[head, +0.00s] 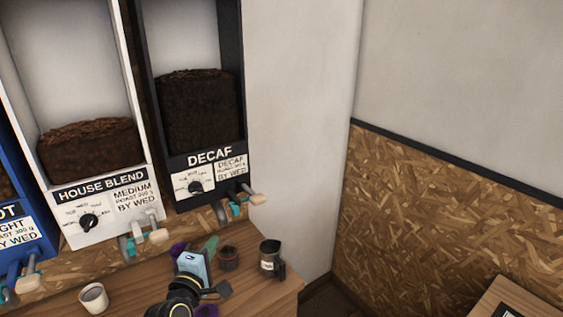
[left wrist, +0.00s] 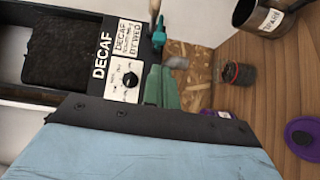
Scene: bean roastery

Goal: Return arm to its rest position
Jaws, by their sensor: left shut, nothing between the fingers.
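My left gripper (head: 194,284) shows at the bottom centre of the head view, low over the wooden counter, with my dark, yellow-ringed wrist behind it. It is shut and holds nothing. A light blue surface with a dark edge (left wrist: 140,145) fills the bottom of the left wrist view and hides what lies below. The gripper is in front of the decaf bin (head: 206,178), to the right of the white cup and to the left of the metal cup. My right gripper is not in view.
The house blend bin (head: 103,205) stands left of the decaf bin. On the counter (head: 245,294) are a white cup (head: 94,297), a dark jar (head: 229,258), a labelled metal cup (head: 270,258) and a green item (left wrist: 163,90). A purple lid (left wrist: 302,139) lies at right in the wrist view.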

